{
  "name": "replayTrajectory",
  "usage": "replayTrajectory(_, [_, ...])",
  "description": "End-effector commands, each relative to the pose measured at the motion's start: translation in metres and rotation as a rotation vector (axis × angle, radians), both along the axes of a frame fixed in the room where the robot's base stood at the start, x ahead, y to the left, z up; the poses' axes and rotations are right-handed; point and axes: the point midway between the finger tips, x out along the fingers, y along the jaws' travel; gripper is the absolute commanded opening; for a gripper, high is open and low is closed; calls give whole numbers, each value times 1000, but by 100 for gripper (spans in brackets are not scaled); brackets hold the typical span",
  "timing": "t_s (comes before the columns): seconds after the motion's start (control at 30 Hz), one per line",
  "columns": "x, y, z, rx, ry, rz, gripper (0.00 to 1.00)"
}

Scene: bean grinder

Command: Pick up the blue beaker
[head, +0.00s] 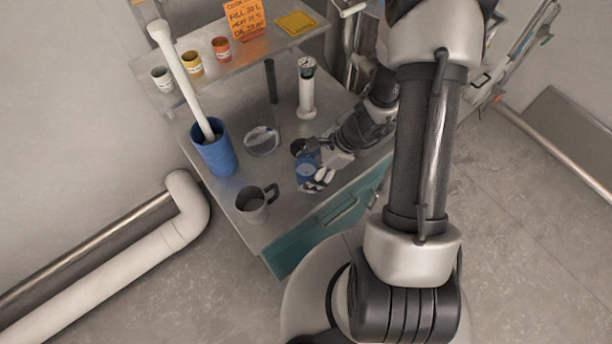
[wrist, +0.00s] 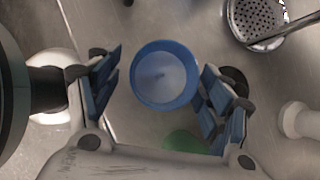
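The blue beaker (head: 306,172) is on the metal worktop near its front edge, partly hidden by my gripper (head: 316,171) in the head view. In the wrist view I look down into the blue beaker (wrist: 165,76), a round blue rim with a pale inside. My gripper (wrist: 162,68) is open, with blue-padded fingers on either side of the beaker. The right finger is close to the rim; I cannot tell whether it touches.
A taller blue container (head: 214,155) with a long white rod stands at the left. A grey mug (head: 252,205) is at the front left. A shelf (head: 200,82) holds small cups.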

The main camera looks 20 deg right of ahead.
Motion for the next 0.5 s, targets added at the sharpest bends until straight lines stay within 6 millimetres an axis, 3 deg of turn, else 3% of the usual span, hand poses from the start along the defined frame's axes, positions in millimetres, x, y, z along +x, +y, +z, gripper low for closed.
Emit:
replayTrajectory(0.1, [2,6,-12,-1,0,1,72])
replayTrajectory(0.37, [2,7,-11,-1,-1,0,72])
replayTrajectory(0.5, [2,7,-11,0,-1,0,63])
